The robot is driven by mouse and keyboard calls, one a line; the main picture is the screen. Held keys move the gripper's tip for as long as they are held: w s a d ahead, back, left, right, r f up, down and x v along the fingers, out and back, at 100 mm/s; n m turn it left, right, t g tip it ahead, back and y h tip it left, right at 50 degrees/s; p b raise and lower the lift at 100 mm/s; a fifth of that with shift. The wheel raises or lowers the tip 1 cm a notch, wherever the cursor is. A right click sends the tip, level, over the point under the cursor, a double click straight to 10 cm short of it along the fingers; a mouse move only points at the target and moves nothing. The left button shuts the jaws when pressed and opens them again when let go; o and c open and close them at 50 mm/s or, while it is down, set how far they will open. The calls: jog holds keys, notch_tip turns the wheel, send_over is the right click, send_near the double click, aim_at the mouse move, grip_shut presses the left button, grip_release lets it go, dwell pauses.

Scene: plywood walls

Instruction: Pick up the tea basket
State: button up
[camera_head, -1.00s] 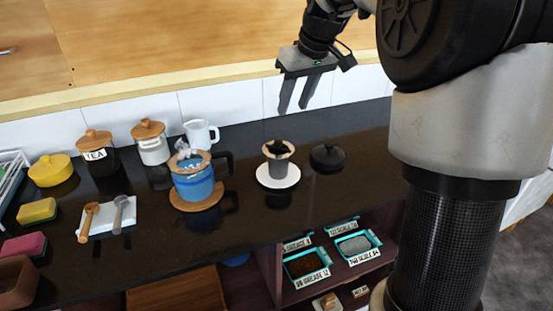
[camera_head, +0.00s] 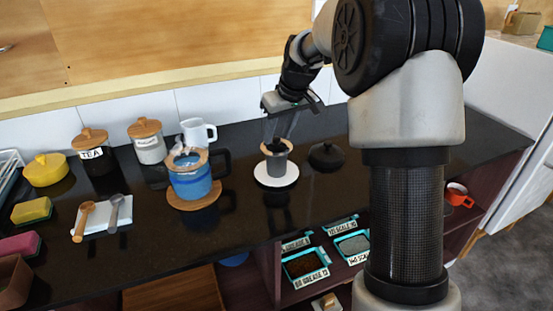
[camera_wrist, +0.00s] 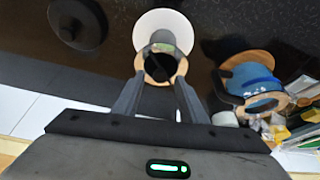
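The tea basket, a dark grey cup with a wooden rim (camera_head: 277,167), stands upright on a white round saucer (camera_head: 262,181) on the dark counter. In the wrist view the basket (camera_wrist: 160,40) is between and just beyond my fingertips, its dark opening facing the camera. The saucer (camera_wrist: 165,19) shows behind it. My gripper (camera_head: 278,143) points down at the basket's rim from above and behind. In the wrist view my gripper (camera_wrist: 159,80) is open, one finger on each side of the wooden rim. I cannot tell whether the fingers touch it.
A blue pot (camera_head: 190,180) on a wooden coaster stands left of the basket. A black lid (camera_head: 326,156) lies to the right. A white pitcher (camera_head: 198,133), jars (camera_head: 148,145) and tiled wall are behind. Counter in front of the saucer is clear.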

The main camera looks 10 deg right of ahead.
jog(key=shift+f, duration=0.1)
grip_shut()
